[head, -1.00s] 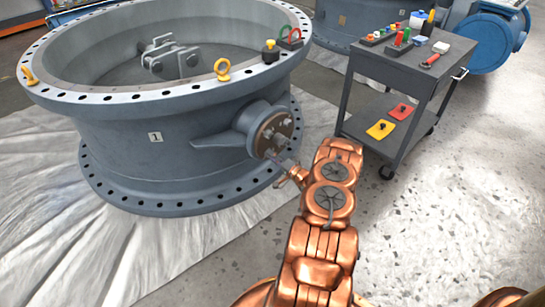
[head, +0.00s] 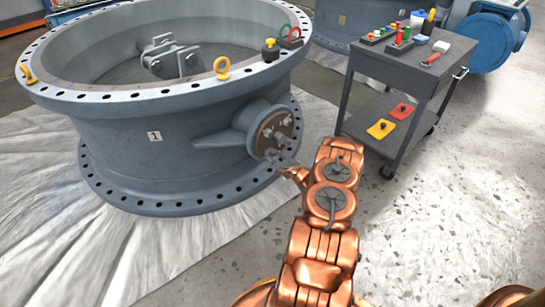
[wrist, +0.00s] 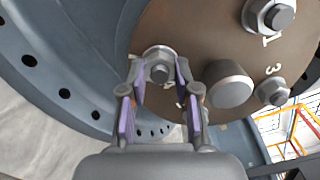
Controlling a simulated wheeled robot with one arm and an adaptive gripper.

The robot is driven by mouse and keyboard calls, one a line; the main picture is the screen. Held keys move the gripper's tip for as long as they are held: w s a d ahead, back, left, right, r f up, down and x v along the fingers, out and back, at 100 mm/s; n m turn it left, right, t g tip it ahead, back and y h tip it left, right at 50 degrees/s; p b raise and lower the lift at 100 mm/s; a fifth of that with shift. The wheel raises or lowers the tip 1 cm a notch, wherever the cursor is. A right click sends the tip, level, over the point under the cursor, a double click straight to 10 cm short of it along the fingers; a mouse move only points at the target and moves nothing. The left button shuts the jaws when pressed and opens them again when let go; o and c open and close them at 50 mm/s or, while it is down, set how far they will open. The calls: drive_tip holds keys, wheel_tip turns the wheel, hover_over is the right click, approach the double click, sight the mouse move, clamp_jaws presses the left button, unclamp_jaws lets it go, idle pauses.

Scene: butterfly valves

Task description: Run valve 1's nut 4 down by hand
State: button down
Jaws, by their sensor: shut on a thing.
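Valve 1 (head: 190,150) is the large grey ring body with a "1" label on its side. Its brown round end plate (head: 274,132) faces my arm and carries several nuts; it fills much of the wrist view (wrist: 205,35). My gripper (wrist: 162,77) is at the plate, its two fingers on either side of a hex nut on a stud, nut 4 (wrist: 159,66), and shut on it. A mark left of this nut is partly hidden and hard to read. In the head view my gripper (head: 283,163) looks small and the held nut cannot be made out.
A nut by the "1" mark (wrist: 268,15), a nut by the "3" mark (wrist: 273,92) and a round central boss (wrist: 229,84) sit close to the right finger. A dark tool cart (head: 400,75) stands to the right of the valve. The floor at right is clear.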

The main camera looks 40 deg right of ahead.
drive_tip(key=shift+m, duration=0.4)
drive_tip(key=c, duration=0.8)
unclamp_jaws()
drive_tip(key=shift+c, duration=0.2)
drive_tip(key=s, duration=1.2)
drive_tip(key=shift+a, duration=0.1)
